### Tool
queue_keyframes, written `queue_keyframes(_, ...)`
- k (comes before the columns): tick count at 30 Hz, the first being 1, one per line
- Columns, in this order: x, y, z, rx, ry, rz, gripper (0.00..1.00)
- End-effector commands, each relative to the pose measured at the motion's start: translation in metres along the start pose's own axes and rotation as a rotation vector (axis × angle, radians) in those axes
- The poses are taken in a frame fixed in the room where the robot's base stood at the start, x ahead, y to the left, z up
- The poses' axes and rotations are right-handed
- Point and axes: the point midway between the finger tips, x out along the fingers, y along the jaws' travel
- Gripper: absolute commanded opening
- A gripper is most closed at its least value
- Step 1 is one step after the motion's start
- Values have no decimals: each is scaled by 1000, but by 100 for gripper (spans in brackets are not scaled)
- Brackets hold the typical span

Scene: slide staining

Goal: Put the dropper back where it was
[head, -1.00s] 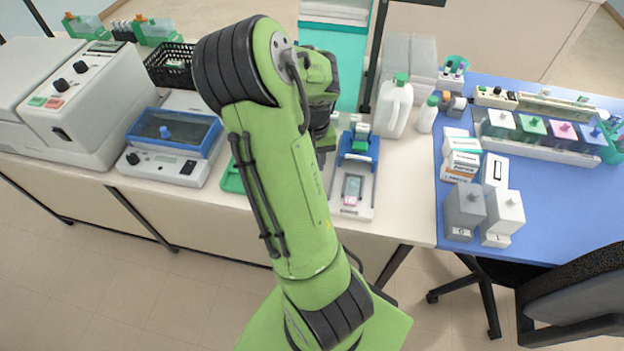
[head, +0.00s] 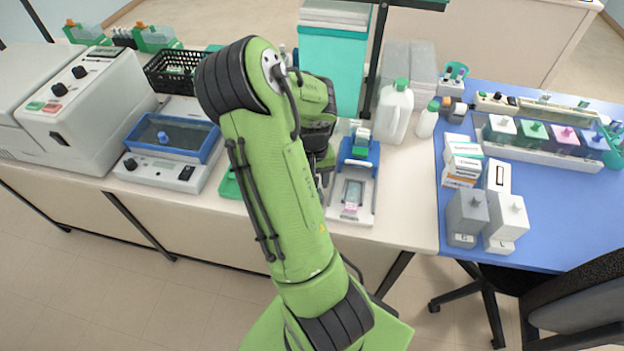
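My green arm rises through the middle of the head view and bends at a black-banded elbow. Its wrist and dark end part (head: 320,158) show just right of the forearm, over the bench between the blue-framed bath and the blue-and-white slide device. The fingertips are hidden or too dark to make out, so I cannot see whether my gripper is open or holds anything. No dropper can be made out. A slide device (head: 355,185) with a blue back and a pale pink-ended slide on it stands right of the wrist.
A blue-framed bath (head: 178,150) stands left of my arm, with a black basket (head: 168,75) behind it. A white jug (head: 395,110) and small bottle (head: 428,120) stand at right. Staining jars (head: 540,135), cartons and two dispensers (head: 467,215) occupy the blue mat.

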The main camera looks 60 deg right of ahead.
Motion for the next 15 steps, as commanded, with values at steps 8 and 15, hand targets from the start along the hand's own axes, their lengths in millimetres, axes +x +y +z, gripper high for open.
queue_keyframes(8,-2,0,0,0,0,0,55)
queue_keyframes(15,-49,-1,-1,-2,8,-2,55)
